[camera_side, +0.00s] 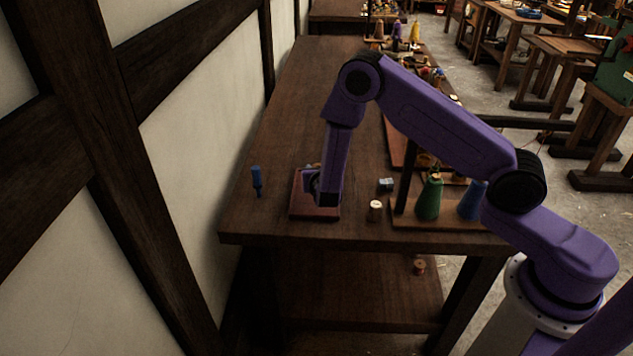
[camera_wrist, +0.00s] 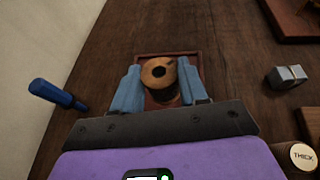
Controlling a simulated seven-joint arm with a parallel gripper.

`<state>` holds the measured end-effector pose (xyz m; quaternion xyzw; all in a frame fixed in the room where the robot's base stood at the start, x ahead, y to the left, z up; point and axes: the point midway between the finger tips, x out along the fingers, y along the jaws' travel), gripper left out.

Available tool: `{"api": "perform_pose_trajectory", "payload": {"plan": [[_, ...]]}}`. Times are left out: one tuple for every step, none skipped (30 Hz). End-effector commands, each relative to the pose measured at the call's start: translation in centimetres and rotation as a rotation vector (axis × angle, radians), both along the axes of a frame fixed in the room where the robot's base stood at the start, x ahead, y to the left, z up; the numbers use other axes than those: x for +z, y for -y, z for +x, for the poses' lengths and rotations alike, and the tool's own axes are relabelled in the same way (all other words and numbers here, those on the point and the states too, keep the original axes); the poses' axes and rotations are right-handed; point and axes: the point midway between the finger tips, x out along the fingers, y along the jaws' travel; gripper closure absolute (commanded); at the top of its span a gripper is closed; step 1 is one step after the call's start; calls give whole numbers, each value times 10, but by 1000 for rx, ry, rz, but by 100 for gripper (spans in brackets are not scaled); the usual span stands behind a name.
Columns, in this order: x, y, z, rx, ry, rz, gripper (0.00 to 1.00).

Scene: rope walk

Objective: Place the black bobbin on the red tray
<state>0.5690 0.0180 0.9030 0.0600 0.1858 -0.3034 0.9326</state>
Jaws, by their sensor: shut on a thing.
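The black bobbin (camera_wrist: 160,80) shows in the wrist view as a dark-sided spool with a light wooden top and a hole in it. My gripper (camera_wrist: 163,84) is shut on it, with one blue-grey finger on each side. The red tray (camera_wrist: 194,59) lies under and around the bobbin in that view. In the side view the red tray (camera_side: 302,208) is on the bench, and the end of my arm is over it, largely hiding the gripper and bobbin. I cannot tell whether the bobbin touches the tray.
A blue-handled tool (camera_side: 257,181) lies left of the tray. A small grey block (camera_side: 386,184) and a light-topped spool (camera_side: 375,211) are to its right. Green (camera_side: 429,198) and blue (camera_side: 472,201) cones stand on a wooden board further right. The bench's near edge is close.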

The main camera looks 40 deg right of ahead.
Motion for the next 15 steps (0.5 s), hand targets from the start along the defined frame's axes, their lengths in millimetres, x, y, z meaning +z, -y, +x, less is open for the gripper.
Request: {"api": "perform_pose_trajectory", "payload": {"plan": [[-3,0,3,0,0,0,86],[-4,0,3,0,0,0,86],[-6,0,4,0,0,0,86],[-7,0,6,0,1,1,86],[-9,-1,7,0,1,1,86],[-12,0,10,0,1,1,86],[-16,0,10,-1,-1,0,86],[-20,-1,10,0,-2,-1,86],[-26,0,9,0,-3,-2,86],[-29,-1,10,0,-3,-2,86],[-32,-1,10,1,-1,-1,86],[-36,0,10,0,-1,-1,86],[-38,0,10,0,0,-1,86],[-40,0,10,0,0,-1,86],[-41,0,10,0,1,-1,86]]}}
